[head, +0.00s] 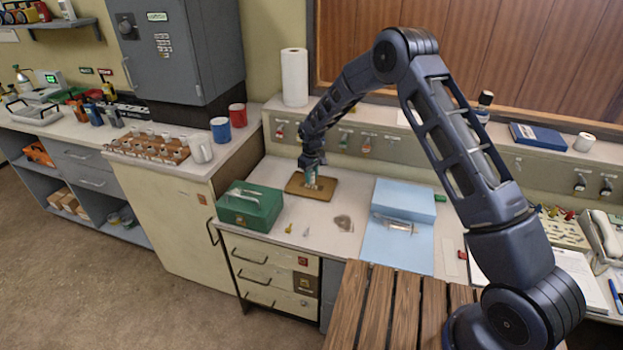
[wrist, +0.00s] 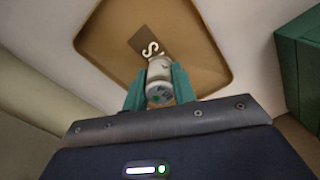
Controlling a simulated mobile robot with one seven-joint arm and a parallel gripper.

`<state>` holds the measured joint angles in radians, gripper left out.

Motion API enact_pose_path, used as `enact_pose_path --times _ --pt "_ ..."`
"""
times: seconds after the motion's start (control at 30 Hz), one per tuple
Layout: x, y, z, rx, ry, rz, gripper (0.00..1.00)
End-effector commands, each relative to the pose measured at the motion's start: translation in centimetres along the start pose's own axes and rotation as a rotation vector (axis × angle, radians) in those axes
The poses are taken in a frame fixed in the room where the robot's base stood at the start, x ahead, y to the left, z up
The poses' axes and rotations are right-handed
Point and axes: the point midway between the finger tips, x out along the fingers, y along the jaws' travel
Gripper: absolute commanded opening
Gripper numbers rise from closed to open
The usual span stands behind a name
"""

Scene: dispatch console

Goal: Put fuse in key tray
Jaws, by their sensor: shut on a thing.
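The fuse (wrist: 159,80) is a small pale cylinder with a grey end cap. My gripper (wrist: 158,88) is shut on it, with one green finger on each side. The key tray (wrist: 215,45) is a shallow tan tray with a raised rim, and the fuse is over its inner floor in the wrist view. A dark label with white lettering shows on the tray floor beyond the fuse. In the head view my gripper (head: 311,180) is over the key tray (head: 296,188) on the counter. I cannot tell whether the fuse touches the tray floor.
A green metal box (head: 250,205) stands left of the tray; its side shows in the wrist view (wrist: 300,65). Small loose items, including a grey disc (head: 343,222), lie in front.

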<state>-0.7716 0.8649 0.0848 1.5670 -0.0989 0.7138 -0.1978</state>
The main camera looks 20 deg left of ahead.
Motion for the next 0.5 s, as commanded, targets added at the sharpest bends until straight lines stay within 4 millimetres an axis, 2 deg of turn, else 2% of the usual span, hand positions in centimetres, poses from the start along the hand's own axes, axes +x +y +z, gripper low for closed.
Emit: enact_pose_path --times 0.1,0.47,0.5 --pt "1.10 0.01 0.03 0.000 -0.001 0.000 0.03" --pt "1.37 0.01 0.00 0.000 0.000 0.000 0.03" --pt "1.34 0.00 0.00 0.000 0.000 0.000 0.32"
